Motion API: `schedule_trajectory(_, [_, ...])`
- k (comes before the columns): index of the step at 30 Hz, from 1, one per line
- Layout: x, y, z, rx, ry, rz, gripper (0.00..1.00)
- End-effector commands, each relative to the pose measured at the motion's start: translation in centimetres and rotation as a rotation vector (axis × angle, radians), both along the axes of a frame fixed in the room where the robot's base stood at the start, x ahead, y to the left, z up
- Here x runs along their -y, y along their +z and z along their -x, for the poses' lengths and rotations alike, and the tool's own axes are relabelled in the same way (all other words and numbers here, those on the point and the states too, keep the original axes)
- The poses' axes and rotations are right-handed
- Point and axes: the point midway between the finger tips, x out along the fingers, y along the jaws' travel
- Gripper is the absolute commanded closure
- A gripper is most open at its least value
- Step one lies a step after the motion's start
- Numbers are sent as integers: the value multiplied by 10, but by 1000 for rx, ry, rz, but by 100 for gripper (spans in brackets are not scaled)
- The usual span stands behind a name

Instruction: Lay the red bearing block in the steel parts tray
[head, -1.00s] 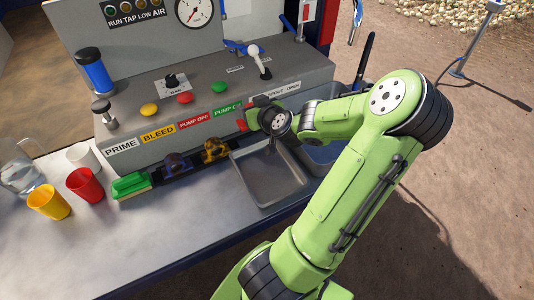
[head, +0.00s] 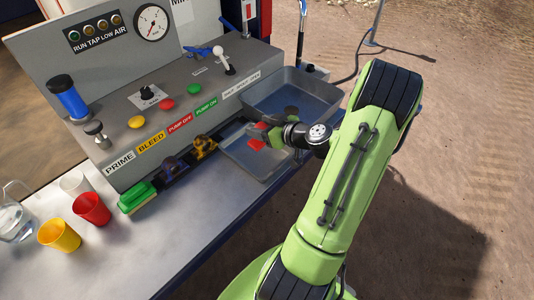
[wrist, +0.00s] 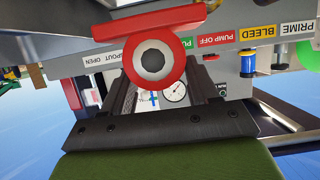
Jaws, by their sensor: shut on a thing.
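The red bearing block (head: 257,144) is held in my gripper (head: 266,135), above the shallow steel parts tray (head: 236,163) in the head view. Whether the block touches the tray is hard to tell. In the wrist view the red block (wrist: 112,30) fills the upper middle, with its round dark-centred bearing facing the camera. My gripper (wrist: 160,75) has its two dark fingers on either side of it there. My wrist hides part of the tray's right side in the head view.
A deeper grey basin (head: 327,92) lies behind the tray. The control panel (head: 185,115) with buttons and labels stands at the back left. The front counter (head: 150,245) is clear.

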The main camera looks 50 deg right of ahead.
Motion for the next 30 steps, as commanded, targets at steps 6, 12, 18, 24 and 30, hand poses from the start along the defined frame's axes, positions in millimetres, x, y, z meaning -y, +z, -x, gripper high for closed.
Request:
schedule_trajectory(6, [0,-46,0,1,-4,-6,89])
schedule_trajectory(12, [1,-82,0,1,-4,-5,89])
schedule_trajectory(18, [1,-84,0,2,-4,-1,89])
schedule_trajectory(24, [1,-88,0,1,-4,-2,89])
schedule_trajectory(30, [1,-88,0,-1,-4,-3,15])
